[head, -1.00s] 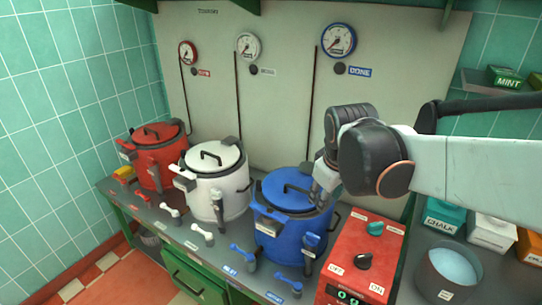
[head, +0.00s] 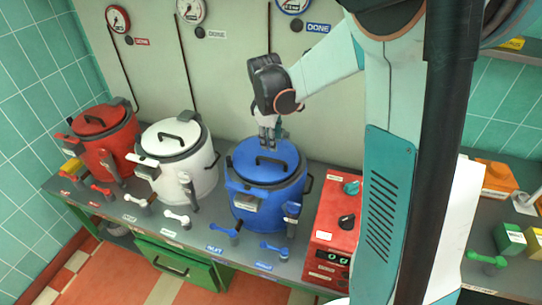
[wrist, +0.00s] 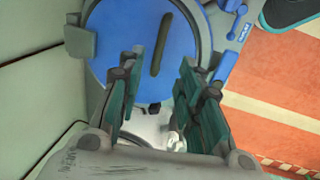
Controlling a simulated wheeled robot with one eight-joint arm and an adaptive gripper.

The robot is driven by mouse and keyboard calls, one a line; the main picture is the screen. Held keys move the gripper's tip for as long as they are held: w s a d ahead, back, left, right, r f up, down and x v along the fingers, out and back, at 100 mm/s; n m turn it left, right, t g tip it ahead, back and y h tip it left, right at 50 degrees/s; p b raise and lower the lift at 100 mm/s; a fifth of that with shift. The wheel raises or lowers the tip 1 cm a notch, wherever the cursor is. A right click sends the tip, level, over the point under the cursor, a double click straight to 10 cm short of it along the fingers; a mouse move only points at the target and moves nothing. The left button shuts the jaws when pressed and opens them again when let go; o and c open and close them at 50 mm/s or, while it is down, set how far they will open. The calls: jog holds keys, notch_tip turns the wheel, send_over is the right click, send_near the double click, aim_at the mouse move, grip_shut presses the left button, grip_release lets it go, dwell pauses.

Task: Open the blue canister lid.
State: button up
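The blue canister (head: 258,212) stands on the counter, the rightmost of three canisters. Its blue lid (head: 248,158) lies flat on top, closed, with a dark bar handle (head: 271,161). My gripper (head: 268,143) points down over the back part of the lid, near the handle. In the wrist view the fingers of my gripper (wrist: 157,75) are spread apart with nothing between their tips. The lid (wrist: 112,45) and its handle (wrist: 161,45) show just beyond them. I cannot tell the exact height of the fingertips above the lid.
A white canister (head: 190,180) and a red canister (head: 105,145) stand to the left. A red control box (head: 330,240) is close on the right. Gauges line the wall panel behind.

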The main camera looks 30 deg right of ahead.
aim_at(273, 160)
jog(key=f+b, duration=0.1)
jog(key=f, duration=0.2)
jog(key=w+d+f, duration=0.1)
jog(key=f, duration=0.2)
jog(key=f+b, duration=0.1)
jog(key=f, duration=0.3)
jog(key=shift+w+d+b, duration=0.15)
jog(key=shift+d+b, duration=0.05)
jog(key=shift+b, duration=0.15)
jog(key=shift+r, duration=0.1)
grip_shut()
